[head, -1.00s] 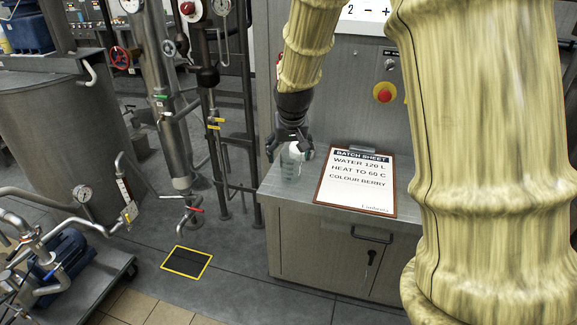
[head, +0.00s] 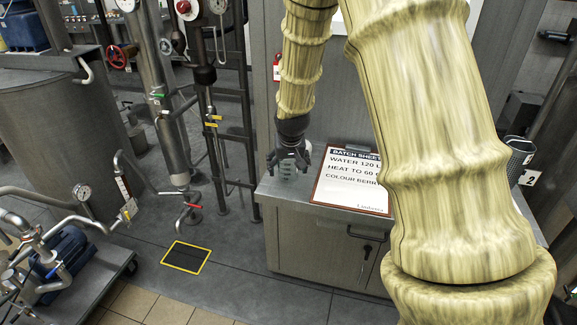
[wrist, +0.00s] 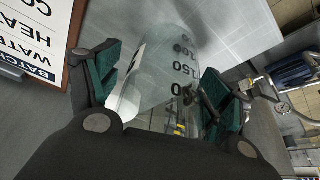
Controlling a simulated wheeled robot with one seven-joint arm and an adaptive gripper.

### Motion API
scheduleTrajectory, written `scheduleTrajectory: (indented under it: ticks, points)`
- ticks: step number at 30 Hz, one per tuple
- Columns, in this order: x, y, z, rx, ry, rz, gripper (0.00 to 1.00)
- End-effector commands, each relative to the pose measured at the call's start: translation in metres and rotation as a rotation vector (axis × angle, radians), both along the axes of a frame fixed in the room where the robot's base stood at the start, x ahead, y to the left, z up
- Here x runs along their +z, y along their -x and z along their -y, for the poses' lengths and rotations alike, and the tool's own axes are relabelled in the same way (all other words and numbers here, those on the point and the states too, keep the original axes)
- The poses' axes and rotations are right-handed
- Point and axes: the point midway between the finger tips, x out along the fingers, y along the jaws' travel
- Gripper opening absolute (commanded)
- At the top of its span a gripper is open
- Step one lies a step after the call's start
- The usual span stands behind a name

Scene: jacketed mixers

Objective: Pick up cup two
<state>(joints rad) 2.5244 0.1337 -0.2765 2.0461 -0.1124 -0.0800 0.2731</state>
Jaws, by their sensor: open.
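A clear graduated cup (wrist: 160,80) with dark volume marks stands between my gripper's fingers in the wrist view. It is see-through, and I cannot read a cup number on it. In the head view the cup (head: 288,172) shows faintly at the left end of the grey cabinet top, mostly hidden by my gripper. My gripper (head: 289,168) points down over it. In the wrist view my gripper (wrist: 165,95) is open, with one green-padded finger on each side of the cup. I cannot tell whether either pad touches it.
A batch sheet on a brown board (head: 347,182) lies on the cabinet top (head: 305,204) just right of the cup. A dark container (head: 519,150) with a white tag reading 2 (head: 527,178) is at the far right. Pipes and valves (head: 205,120) stand left of the cabinet.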

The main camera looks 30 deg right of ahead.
Motion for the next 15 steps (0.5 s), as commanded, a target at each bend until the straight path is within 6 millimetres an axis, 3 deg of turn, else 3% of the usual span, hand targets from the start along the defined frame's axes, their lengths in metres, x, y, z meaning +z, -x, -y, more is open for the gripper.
scheduleTrajectory:
  ticks: [13, 15]
  points:
    - [-0.0085, -0.0026, 0.0012, 0.0, 0.0, -0.001, 0.79]
    - [-0.0085, -0.0026, 0.0012, 0.0, 0.0, 0.0, 0.67]
